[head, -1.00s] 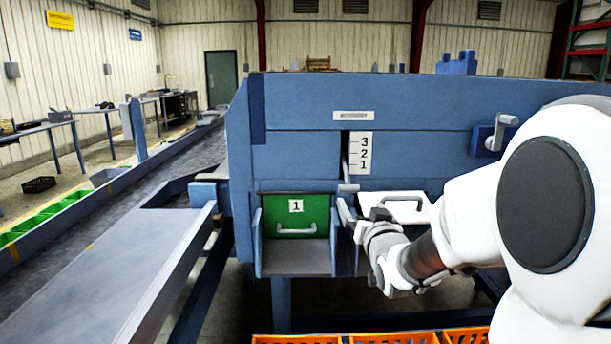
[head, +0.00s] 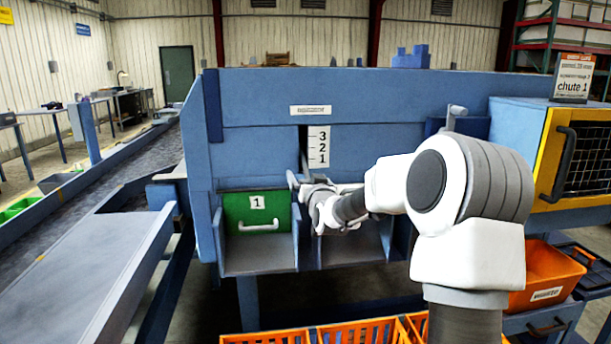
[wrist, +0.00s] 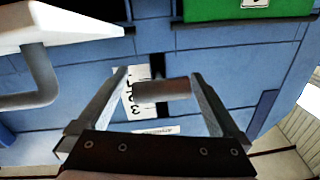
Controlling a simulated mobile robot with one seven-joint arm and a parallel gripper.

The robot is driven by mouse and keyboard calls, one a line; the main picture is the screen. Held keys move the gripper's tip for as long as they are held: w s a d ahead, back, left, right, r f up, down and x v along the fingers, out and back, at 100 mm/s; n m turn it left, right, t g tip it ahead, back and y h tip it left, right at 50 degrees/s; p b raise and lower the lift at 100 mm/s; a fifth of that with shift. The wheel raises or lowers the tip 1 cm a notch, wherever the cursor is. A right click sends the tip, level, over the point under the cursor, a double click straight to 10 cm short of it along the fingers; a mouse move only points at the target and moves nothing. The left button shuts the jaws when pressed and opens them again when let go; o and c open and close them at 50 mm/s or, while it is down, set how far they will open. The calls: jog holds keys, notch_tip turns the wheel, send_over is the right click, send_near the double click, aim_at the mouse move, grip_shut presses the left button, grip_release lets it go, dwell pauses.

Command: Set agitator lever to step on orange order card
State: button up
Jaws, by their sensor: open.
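The agitator lever's grey cylindrical handle (wrist: 163,91) lies between the two fingers of my gripper (wrist: 160,76) in the wrist view. The fingers are open, one on each side, with gaps to the handle. The number scale (head: 318,147) with 3, 2, 1 from top to bottom stands beside the lever slot, and also shows inverted in the wrist view (wrist: 130,100). In the head view my gripper (head: 300,184) is just below the 1 and largely hides the handle. The orange order card (head: 575,78) stands at the upper right; "chute 1" is legible, its step number is not.
A green chute door (head: 257,212) marked 1 is left of my gripper. A white door (wrist: 70,30) with a handle is close by in the wrist view. A yellow-framed mesh door (head: 580,155) and an orange bin (head: 545,275) are at right. Orange crates (head: 265,338) stand below.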

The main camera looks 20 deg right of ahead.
aim_at(304, 162)
jog(key=shift+w+d, duration=0.15)
jog(key=shift+w, duration=1.15)
grip_shut()
